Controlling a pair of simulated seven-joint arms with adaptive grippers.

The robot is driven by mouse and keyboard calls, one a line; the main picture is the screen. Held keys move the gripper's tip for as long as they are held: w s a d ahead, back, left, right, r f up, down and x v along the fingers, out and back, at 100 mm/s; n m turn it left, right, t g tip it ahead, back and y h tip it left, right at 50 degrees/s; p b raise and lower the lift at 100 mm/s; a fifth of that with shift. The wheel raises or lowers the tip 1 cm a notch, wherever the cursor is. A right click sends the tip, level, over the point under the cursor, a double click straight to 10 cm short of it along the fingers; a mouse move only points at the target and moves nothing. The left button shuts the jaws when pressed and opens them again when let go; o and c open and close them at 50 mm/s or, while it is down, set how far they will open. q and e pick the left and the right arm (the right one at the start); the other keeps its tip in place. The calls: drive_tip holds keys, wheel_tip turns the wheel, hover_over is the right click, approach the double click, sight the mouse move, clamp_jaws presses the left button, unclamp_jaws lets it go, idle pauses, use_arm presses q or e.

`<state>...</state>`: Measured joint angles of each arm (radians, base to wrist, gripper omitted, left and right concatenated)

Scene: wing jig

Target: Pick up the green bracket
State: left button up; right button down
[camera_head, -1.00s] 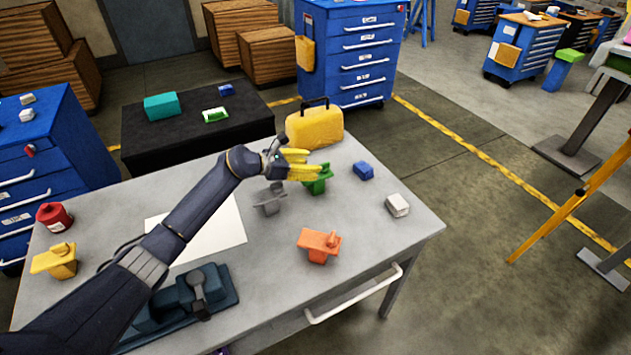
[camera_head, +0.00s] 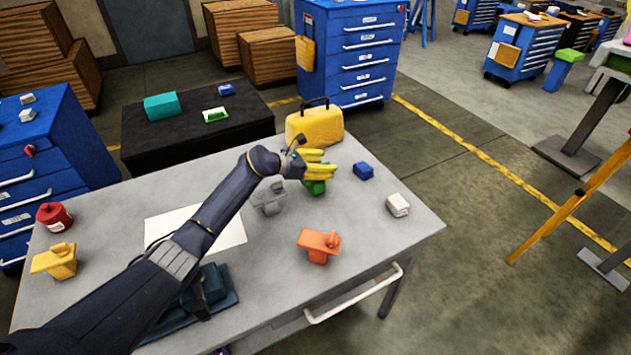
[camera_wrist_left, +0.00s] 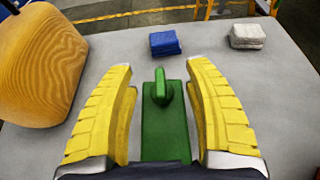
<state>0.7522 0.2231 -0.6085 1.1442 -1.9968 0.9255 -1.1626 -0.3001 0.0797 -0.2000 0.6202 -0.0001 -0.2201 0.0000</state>
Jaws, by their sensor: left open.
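The green bracket (camera_head: 314,187) stands on the grey table, partly hidden behind my left gripper in the head view. My left gripper (camera_head: 332,171) has yellow fingers and is at the bracket. In the left wrist view the green bracket (camera_wrist_left: 166,120) lies between the two open yellow fingers (camera_wrist_left: 165,110), with a visible gap on each side. Its upright knob points up in the middle. The right gripper is not in view.
A blue block (camera_head: 363,170) and a white block (camera_head: 398,205) are right of the bracket. A yellow case (camera_head: 314,128) stands behind it. A grey bracket (camera_head: 268,200) and an orange bracket (camera_head: 318,244) are nearby.

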use_arm(q)
drive_tip(key=shift+c, duration=0.3)
clamp_jaws()
drive_tip(key=shift+s+f, duration=0.1)
